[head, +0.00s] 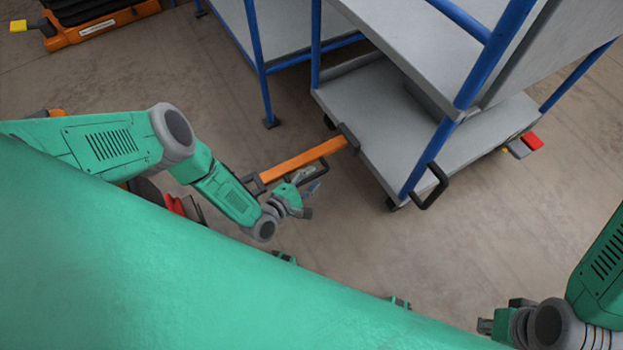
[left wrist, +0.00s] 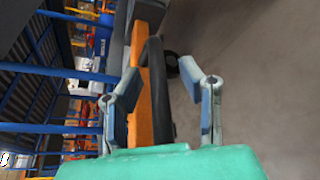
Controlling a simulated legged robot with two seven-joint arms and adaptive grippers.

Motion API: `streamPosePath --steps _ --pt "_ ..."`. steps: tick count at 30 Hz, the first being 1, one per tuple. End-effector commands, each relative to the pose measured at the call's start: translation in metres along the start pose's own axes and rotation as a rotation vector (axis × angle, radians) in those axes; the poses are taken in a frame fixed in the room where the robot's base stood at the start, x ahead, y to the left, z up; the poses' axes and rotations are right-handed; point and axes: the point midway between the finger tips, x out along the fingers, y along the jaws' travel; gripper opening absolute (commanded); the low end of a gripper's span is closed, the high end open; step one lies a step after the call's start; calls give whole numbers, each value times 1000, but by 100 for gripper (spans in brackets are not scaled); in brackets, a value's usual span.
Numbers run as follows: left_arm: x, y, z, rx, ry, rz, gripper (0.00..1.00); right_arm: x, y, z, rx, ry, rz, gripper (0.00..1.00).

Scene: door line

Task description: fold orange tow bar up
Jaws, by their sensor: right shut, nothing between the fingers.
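The orange tow bar (head: 300,160) sticks out from the lower front edge of the grey cart, toward the lower left in the head view. A black handle (head: 324,170) runs along its near side. My left gripper (head: 312,187) is open just beside the bar. In the left wrist view, the orange bar (left wrist: 142,95) and its black handle (left wrist: 158,95) appear between the spread fingers of the left gripper (left wrist: 165,105); I cannot tell whether they touch. My right gripper (head: 486,326) is shut and empty at the lower right, far from the bar.
The cart (head: 370,110) has grey decks and blue posts, with a black loop handle (head: 431,187) at its near corner. A red pedal (head: 532,141) sits at its far side. Another cart (head: 285,35) stands behind. The floor (head: 480,230) right of the left gripper is clear.

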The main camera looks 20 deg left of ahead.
Motion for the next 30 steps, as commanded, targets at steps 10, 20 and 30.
streamPosePath --steps 10,20,30 --pt "2 1 0 0 0 1 17 0 0 0 0 0 0 0" --pt "1 2 2 2 4 -6 0 -2 0 0 0 0 0 0" --pt "-1 10 7 18 34 -48 0 -15 0 -1 0 0 0 0"
